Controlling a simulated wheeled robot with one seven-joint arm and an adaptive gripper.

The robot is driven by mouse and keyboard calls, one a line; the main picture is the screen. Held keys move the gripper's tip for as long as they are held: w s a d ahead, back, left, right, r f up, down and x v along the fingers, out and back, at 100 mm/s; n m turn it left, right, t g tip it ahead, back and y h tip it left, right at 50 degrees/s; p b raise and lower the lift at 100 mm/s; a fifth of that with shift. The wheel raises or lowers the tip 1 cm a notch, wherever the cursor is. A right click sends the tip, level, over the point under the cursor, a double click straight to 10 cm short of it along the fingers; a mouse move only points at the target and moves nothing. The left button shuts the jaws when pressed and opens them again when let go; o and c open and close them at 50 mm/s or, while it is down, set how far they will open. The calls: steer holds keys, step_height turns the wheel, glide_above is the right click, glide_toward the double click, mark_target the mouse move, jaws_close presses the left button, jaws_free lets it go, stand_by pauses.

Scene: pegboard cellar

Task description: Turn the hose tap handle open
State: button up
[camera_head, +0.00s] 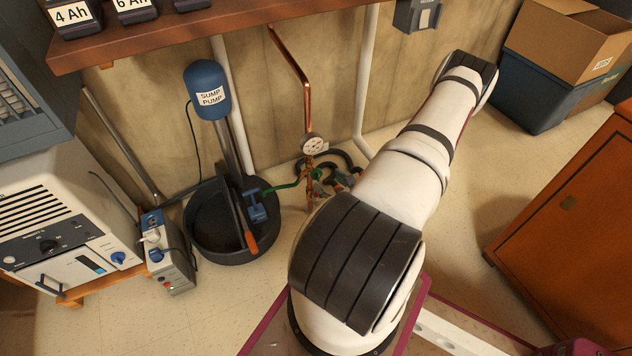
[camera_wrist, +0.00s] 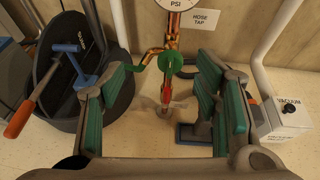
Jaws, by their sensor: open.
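The hose tap stands on a copper pipe in the wrist view, under a label (camera_wrist: 203,18) reading HOSE TAP. Its green handle (camera_wrist: 171,63) is near the upper middle, with a brass spout (camera_wrist: 148,56) bending off to its left. My gripper (camera_wrist: 166,88) is open, its green-padded fingers standing to the left and right of the tap. The handle shows between and a little above them, and I see neither pad touching it. In the head view, the tap (camera_head: 311,180) is low on the pipe beyond my arm, which hides part of my gripper.
A round PSI gauge (camera_head: 312,143) sits above the tap. A black sump basin (camera_head: 215,240) with a blue and orange-handled tool stands to the left. A vacuum box (camera_wrist: 283,122) is at the right in the wrist view. A wooden shelf (camera_head: 150,45) overhangs the wall.

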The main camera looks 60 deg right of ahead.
mark_target(319, 176)
steer(key=shift+m+g+h, duration=0.3)
steer(key=shift+m+g, duration=0.2)
steer(key=f+b+x, duration=0.1)
steer(key=b+x, duration=0.1)
steer(key=x, duration=0.2)
steer(key=s+f+b+x, duration=0.1)
steer(key=b+x, duration=0.1)
steer(key=x, duration=0.3)
steer(key=f+b+x, duration=0.1)
steer(key=b+x, duration=0.1)
steer(key=x, duration=0.2)
steer(key=shift+s+d, duration=0.1)
steer(key=shift+d, duration=0.05)
steer(key=c, duration=1.1)
